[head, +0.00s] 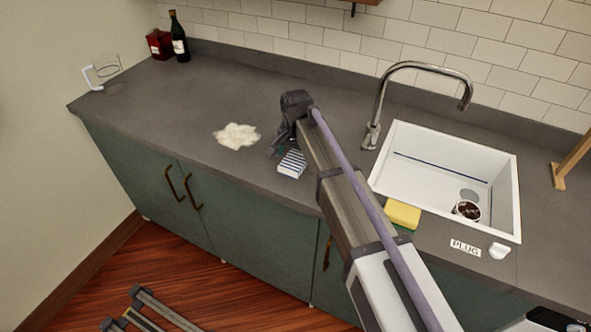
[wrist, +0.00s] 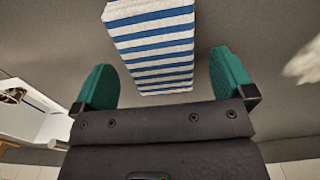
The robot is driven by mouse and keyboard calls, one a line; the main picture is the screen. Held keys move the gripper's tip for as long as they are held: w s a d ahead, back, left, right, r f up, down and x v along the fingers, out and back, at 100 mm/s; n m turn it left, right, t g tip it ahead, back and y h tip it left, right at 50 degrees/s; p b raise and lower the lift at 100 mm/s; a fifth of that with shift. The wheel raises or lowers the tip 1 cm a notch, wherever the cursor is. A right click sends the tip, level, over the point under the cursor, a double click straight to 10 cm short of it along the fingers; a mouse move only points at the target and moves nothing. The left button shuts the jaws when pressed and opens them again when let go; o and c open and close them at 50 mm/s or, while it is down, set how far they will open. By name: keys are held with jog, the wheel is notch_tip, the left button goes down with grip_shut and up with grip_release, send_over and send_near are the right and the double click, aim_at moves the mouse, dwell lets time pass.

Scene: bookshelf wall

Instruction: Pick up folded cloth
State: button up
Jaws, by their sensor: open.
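The folded cloth (head: 292,163) is white with blue stripes and lies on the grey countertop near its front edge. It also shows in the wrist view (wrist: 150,42), at the top middle, just beyond the fingertips. My gripper (head: 279,150) is over the counter right by the cloth, partly hidden by my arm in the head view. In the wrist view my gripper (wrist: 163,75) has its two green fingers wide apart, with nothing held between them. The cloth lines up with the gap between the fingers. I cannot tell the exact height of the fingers above it.
To the right are a sink (head: 440,165) with a mug (head: 467,210), a tap (head: 377,110) and a yellow sponge (head: 403,214). Bottles (head: 179,40) and a glass mug (head: 104,72) stand far left. The left counter is mostly clear.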

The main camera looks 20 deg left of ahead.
aim_at(297, 158)
notch_tip(297, 158, down, 2)
jog(key=shift+f+b, duration=0.1)
jog(key=shift+b, duration=0.2)
jog(key=shift+r, duration=0.25)
jog(key=c, duration=1.1)
notch_tip(297, 158, up, 10)
jog(key=p, duration=1)
jog(key=o, duration=0.5)
jog(key=c, duration=0.3)
jog(key=shift+d, duration=0.1)
